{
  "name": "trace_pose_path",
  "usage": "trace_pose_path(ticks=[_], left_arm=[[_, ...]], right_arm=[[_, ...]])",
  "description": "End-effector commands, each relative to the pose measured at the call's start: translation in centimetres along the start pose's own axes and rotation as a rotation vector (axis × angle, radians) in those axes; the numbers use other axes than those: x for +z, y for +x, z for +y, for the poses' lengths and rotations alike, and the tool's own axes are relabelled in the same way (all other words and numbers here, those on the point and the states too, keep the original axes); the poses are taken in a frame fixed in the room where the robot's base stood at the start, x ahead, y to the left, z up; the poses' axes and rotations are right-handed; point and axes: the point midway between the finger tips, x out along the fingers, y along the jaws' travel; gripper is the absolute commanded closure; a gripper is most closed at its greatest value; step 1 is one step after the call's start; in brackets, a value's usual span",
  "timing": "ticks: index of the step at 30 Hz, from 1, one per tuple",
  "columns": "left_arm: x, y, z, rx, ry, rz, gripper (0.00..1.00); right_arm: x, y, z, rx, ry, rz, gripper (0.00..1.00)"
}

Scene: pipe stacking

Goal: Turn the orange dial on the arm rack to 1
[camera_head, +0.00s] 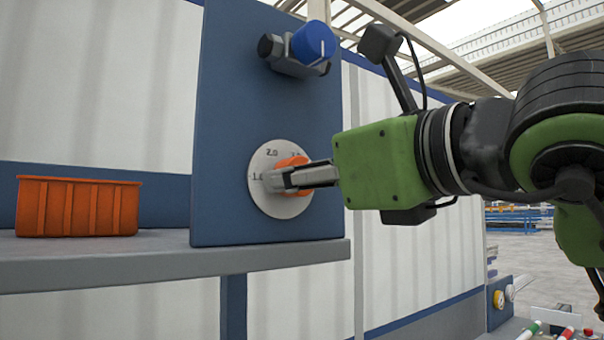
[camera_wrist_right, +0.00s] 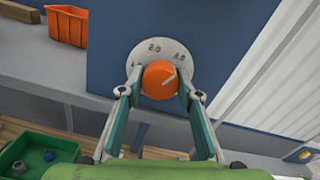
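The orange dial (camera_wrist_right: 158,80) sits on a round pale plate (camera_head: 262,203) on the blue rack panel. The plate carries the marks 1.0, 2.0 and 3.0, with 1.0 on the left and partly covered in the wrist view. The dial's white line points to the upper right, on the 3.0 side. My right gripper (camera_wrist_right: 161,84) reaches in from the right, with one finger on each side of the dial. Its fingers look spread, with slight gaps beside the dial; contact is not clear. In the head view the fingers hide part of the dial (camera_head: 294,162). My left gripper is not in view.
A blue knob (camera_head: 313,42) on a grey fitting sticks out above the dial. An orange bin (camera_head: 78,206) stands on the grey shelf (camera_head: 150,262) to the left. A green tray (camera_wrist_right: 38,150) with small parts lies lower left in the wrist view.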

Motion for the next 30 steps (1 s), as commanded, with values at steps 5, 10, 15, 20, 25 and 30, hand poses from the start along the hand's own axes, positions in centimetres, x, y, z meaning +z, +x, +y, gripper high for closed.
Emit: trace_pose_path(ticks=[5, 10, 15, 20, 25, 30], left_arm=[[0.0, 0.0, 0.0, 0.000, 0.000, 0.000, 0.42], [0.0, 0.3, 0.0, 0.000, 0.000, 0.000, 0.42], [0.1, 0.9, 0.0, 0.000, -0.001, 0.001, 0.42], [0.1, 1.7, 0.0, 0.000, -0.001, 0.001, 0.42], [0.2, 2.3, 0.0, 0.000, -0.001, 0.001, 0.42], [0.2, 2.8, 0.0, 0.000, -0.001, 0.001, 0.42]], right_arm=[[0.0, 0.0, 0.0, -0.001, -0.004, 0.000, 0.90], [0.0, -0.1, 0.0, -0.001, -0.039, -0.001, 0.90], [-0.1, -0.1, 0.0, -0.001, -0.125, -0.001, 0.90], [-0.1, -0.1, 0.0, -0.003, -0.252, -0.002, 0.89], [-0.1, -0.1, 0.0, -0.002, -0.413, -0.002, 0.89], [-0.1, -0.1, 0.0, -0.002, -0.574, -0.001, 0.90]])
